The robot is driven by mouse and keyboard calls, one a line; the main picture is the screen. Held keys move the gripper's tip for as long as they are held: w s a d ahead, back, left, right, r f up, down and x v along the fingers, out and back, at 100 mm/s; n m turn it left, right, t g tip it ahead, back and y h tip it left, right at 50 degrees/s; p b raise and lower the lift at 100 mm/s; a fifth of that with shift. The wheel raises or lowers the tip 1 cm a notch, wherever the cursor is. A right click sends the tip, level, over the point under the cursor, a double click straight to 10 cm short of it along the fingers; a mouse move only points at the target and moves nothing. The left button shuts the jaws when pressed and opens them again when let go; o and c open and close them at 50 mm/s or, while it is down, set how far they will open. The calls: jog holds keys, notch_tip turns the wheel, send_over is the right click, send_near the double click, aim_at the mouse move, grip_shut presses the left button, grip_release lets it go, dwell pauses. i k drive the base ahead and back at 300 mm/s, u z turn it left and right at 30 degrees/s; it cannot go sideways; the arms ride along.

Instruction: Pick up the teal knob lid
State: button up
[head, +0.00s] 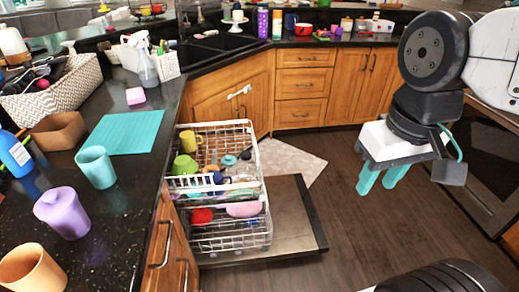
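A small round teal piece (229,160), which looks like the knob lid, lies in the upper rack of the pulled-out dishwasher. It sits among other dishes, and its knob is too small to make out clearly. My gripper (381,180) hangs in the air over the floor, right of the dishwasher. Its two teal fingers point down and stand apart with nothing between them. It is well clear of the lid and the racks.
The upper rack (210,127) holds a yellow mug (189,140), a green mug (185,165) and other dishes. The open dishwasher door (290,215) lies low. The left counter holds a teal cup (96,167), purple cup (62,212) and teal mat (122,132). Floor between is clear.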

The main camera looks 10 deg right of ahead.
aim_at(229, 161)
jog(key=z, duration=0.1)
jog(key=i, duration=1.2)
jog(key=u, duration=0.5)
